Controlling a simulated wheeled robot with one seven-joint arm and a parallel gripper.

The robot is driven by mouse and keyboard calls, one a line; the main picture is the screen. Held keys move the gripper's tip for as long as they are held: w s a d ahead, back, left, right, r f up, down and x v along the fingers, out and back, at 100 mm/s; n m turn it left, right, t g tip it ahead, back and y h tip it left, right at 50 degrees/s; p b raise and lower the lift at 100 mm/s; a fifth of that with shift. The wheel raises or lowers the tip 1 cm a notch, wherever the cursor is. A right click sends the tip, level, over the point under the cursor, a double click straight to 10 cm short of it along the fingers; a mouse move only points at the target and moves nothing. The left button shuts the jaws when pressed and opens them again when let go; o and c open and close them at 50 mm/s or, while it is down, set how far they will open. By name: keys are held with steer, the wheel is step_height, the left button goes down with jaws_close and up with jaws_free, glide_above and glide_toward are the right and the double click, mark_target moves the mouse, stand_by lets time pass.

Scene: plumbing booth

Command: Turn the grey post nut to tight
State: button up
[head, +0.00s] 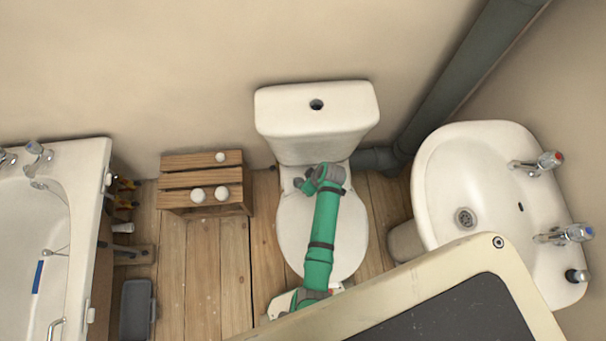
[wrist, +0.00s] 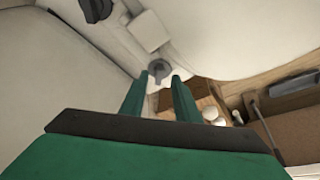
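A small grey nut (wrist: 157,68) shows in the wrist view against the white underside of the toilet; I take it to be the post nut. My gripper (wrist: 160,77) has two green fingers standing apart with a gap between them. The nut appears in line with this gap, just beyond the fingertips, and I see no contact. In the head view my green arm reaches over the toilet (head: 290,230), and the fingers and nut cannot be made out there. Whether the nut is loose or tight cannot be told.
A white block (wrist: 148,31) sits beside the nut in the wrist view. In the head view a wooden crate (head: 176,181) with white knobs stands left of the toilet, a bathtub (head: 82,160) is further left, and a sink (head: 470,165) is at the right.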

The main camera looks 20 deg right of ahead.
mark_target(299, 182)
steer(key=shift+x, duration=2.15)
jaws_close()
